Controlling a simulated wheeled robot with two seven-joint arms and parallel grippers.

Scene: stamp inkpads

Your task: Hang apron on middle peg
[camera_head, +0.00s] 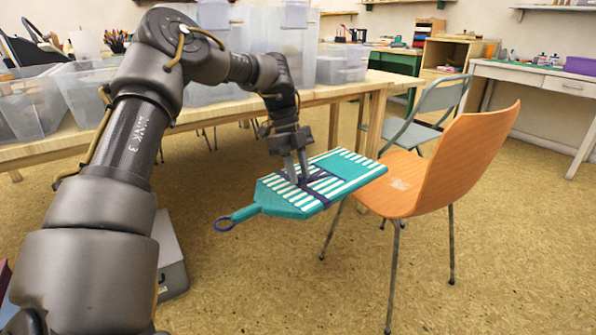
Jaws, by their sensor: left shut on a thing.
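The apron (345,172) is teal with white stripes, with dark purple ties across its middle and a neck loop (225,223) at its lower left end. It looks flat and stiff. My left gripper (299,181) points down onto the apron and is shut on it near the ties, holding it above the floor. The apron's right end overlaps the orange chair's seat in the picture; I cannot tell whether they touch. My right gripper is not in view. No pegs show in this view.
An orange chair (450,165) stands right of the apron, with a grey-green chair (430,105) behind it. A wooden table (340,92) with clear plastic bins (340,65) runs behind my left arm. A grey box (170,262) sits on the floor.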

